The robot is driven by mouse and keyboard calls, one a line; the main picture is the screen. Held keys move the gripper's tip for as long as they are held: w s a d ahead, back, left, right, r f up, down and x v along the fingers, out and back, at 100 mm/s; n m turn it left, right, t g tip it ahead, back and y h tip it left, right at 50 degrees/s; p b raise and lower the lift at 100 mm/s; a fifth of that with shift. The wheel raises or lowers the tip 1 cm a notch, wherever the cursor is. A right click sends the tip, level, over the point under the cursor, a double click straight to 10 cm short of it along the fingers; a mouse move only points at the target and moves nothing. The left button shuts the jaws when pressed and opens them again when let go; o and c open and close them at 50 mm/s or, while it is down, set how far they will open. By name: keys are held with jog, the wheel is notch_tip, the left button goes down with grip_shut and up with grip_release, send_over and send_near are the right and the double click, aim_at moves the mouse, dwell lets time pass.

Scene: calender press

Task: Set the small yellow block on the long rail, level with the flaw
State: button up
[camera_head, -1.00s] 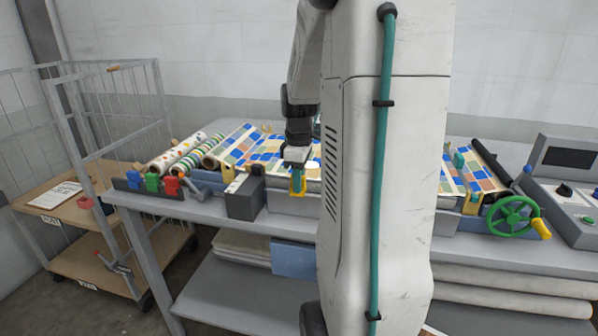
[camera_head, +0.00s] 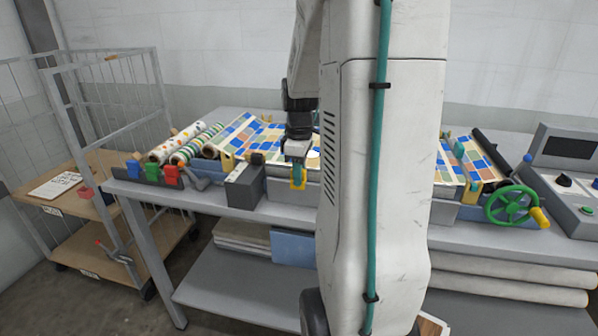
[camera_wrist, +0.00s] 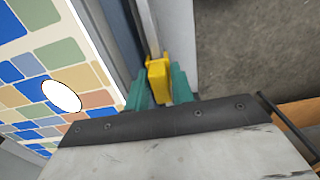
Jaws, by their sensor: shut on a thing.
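My gripper (camera_head: 297,178) is shut on the small yellow block (camera_wrist: 158,80), which sits between its two green fingers in the wrist view. The block is at or just above the long rail (camera_wrist: 149,30), a narrow strip along the front of the press; I cannot tell whether it touches. The flaw, a white oval (camera_wrist: 62,96) on the patterned sheet (camera_wrist: 75,50), lies left of the block in the wrist view, slightly lower in the picture than the block. In the head view my arm hides much of the sheet and rail.
A dark grey box (camera_head: 245,186) stands left of my gripper on the bench. Red, green and blue clips (camera_head: 153,172) and patterned rolls (camera_head: 198,143) are further left. A green handwheel (camera_head: 511,207) and control console (camera_head: 567,172) are at the right. The floor before the bench is clear.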

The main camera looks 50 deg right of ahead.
jog(key=shift+f, duration=0.15)
jog(key=o, duration=1)
jog(key=shift+o, duration=0.2)
notch_tip(320, 180, up, 8)
jog(key=shift+f, duration=0.1)
